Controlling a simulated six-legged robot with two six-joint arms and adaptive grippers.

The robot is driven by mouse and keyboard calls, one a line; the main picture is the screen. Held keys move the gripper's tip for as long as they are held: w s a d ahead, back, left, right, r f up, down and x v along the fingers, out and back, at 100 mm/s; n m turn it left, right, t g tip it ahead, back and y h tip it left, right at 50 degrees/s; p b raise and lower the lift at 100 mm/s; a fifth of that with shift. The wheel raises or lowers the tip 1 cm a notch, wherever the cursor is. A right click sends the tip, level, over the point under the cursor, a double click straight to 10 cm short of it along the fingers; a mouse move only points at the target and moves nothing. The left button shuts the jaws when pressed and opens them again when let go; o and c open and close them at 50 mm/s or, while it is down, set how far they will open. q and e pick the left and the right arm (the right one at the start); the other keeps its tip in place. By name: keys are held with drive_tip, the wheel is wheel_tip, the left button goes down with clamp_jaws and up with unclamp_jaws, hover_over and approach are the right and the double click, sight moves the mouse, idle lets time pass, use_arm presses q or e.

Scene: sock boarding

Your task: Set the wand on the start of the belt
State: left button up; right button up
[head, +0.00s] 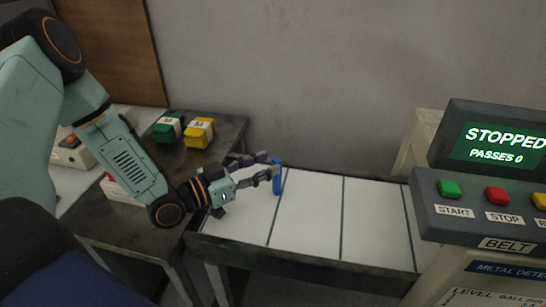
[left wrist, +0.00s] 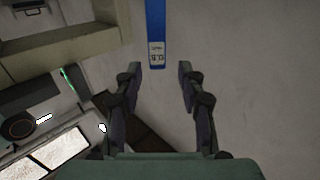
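The blue wand (head: 277,178) shows roughly upright at the left end of the white belt (head: 312,212) in the head view. I cannot tell whether its lower end touches the belt. My left gripper (head: 272,174) comes in from the left, with its fingertips at the wand. In the left wrist view the fingers (left wrist: 160,68) are apart. The wand (left wrist: 155,30), with a white label near its end, shows between and beyond the fingertips, with a gap on each side. My right gripper is out of view.
A dark table (head: 215,135) at the left holds a green block (head: 168,129) and a yellow block (head: 199,133). The belt control panel (head: 485,207) stands at the right, with its screen (head: 495,140) reading STOPPED, PASSES 0. The rest of the belt is clear.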

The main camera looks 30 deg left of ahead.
use_arm(q)
drive_tip(key=shift+p+v, duration=0.65)
drive_tip(key=shift+v, duration=1.2)
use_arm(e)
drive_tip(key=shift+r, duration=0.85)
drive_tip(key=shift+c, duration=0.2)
